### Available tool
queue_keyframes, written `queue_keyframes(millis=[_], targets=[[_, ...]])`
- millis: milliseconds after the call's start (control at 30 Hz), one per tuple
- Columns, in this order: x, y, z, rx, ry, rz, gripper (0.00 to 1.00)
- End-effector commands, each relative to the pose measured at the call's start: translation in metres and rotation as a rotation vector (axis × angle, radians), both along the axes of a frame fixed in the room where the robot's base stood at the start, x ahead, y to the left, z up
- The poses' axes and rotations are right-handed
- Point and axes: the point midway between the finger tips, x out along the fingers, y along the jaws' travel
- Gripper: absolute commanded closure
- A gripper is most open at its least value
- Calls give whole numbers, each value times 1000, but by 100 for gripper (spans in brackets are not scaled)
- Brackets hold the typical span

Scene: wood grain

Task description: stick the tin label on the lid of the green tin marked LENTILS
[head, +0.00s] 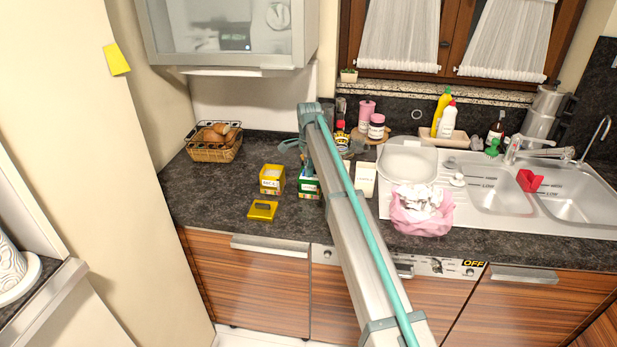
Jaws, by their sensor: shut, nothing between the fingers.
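The green tin (308,188) stands on the dark counter, with a pale label on its front whose lettering is too small to read. My arm crosses in front of its right side, and its lid is largely hidden behind my arm and gripper. My gripper (291,147) is above and behind the tin, partly hidden by my own wrist. It looks shut and holds nothing that I can see. I cannot make out a loose tin label.
A yellow tin (271,181) stands just left of the green one. A flat yellow item (262,210) lies in front. A pale box (364,180) stands right of my arm. A bread basket (214,143) is behind left; a pink bag (421,214) sits by the sink.

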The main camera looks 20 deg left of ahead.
Motion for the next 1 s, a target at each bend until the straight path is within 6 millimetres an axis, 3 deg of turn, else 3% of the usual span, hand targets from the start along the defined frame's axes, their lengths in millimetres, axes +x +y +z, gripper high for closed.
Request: queue_keyframes(millis=[1000], targets=[[8,-35,2,0,0,1,100]])
